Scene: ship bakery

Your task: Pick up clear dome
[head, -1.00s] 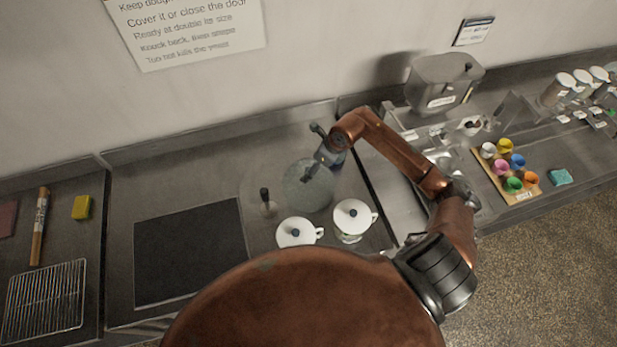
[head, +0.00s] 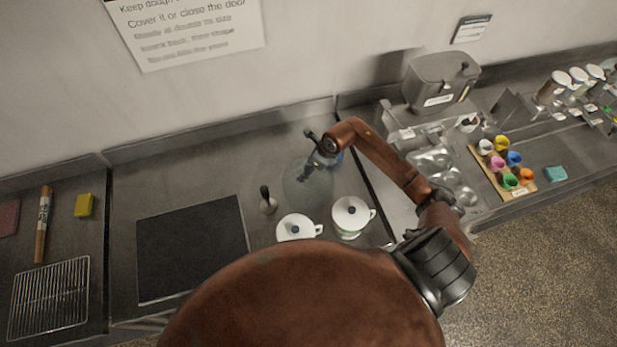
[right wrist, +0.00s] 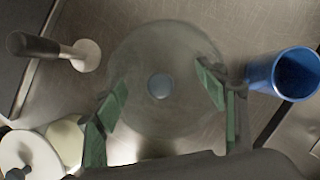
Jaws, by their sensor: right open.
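The clear dome (head: 306,190) is a see-through round cover on the steel counter, behind two white lidded pots. In the right wrist view the dome (right wrist: 150,50) lies below my gripper, with a round bluish-grey knob (right wrist: 159,86) at its middle. My right gripper (right wrist: 163,93) is open, its green-padded fingers spread on either side of the knob and not closed on it. In the head view my right gripper (head: 314,158) is over the dome's back part and hides some of it. My left gripper is not in view.
A dark-handled tool (head: 268,202) stands close left of the dome; a blue cup (right wrist: 290,73) stands close right. White lidded pots (head: 297,229) (head: 350,216) stand in front. A black mat (head: 190,250) lies left. A coloured-cup board (head: 507,180) is farther right.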

